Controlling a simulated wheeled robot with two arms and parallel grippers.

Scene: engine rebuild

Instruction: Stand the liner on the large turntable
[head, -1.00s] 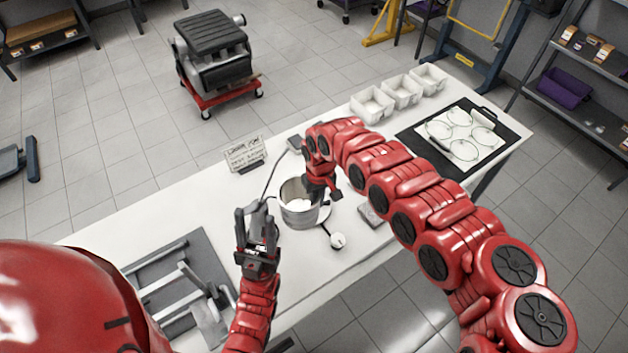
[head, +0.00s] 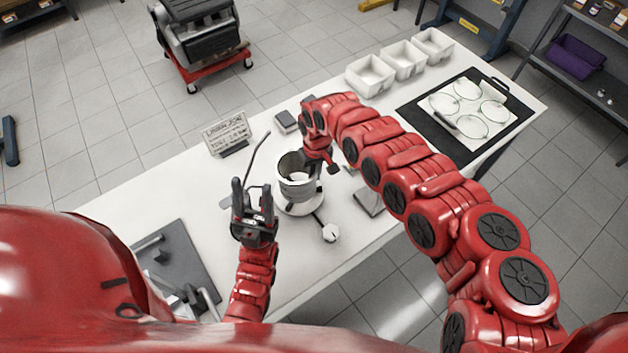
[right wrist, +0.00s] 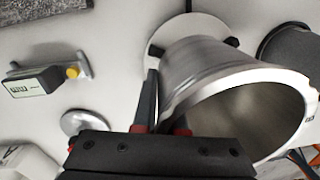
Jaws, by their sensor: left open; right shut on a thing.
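The liner (head: 296,172) is a grey metal cylinder, open at the top, in the middle of the bench. My right gripper (head: 322,172) is shut on its right side. The large turntable (head: 302,208) is a pale round disc under the liner, partly hidden by it. In the right wrist view the liner (right wrist: 200,68) fills the right side, held by my gripper's fingers (right wrist: 163,110), with the turntable (right wrist: 178,30) behind its far end. I cannot tell whether the liner touches the turntable. My left gripper (head: 252,192) is open and empty, left of the liner.
A small round plate (head: 330,232) stands in front of the turntable. A grey block (head: 368,202) lies to the right and a sign (head: 227,134) stands behind left. White bins (head: 370,75) and a black-edged board (head: 410,118) are at the back right. A dark mat (head: 190,255) is front left.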

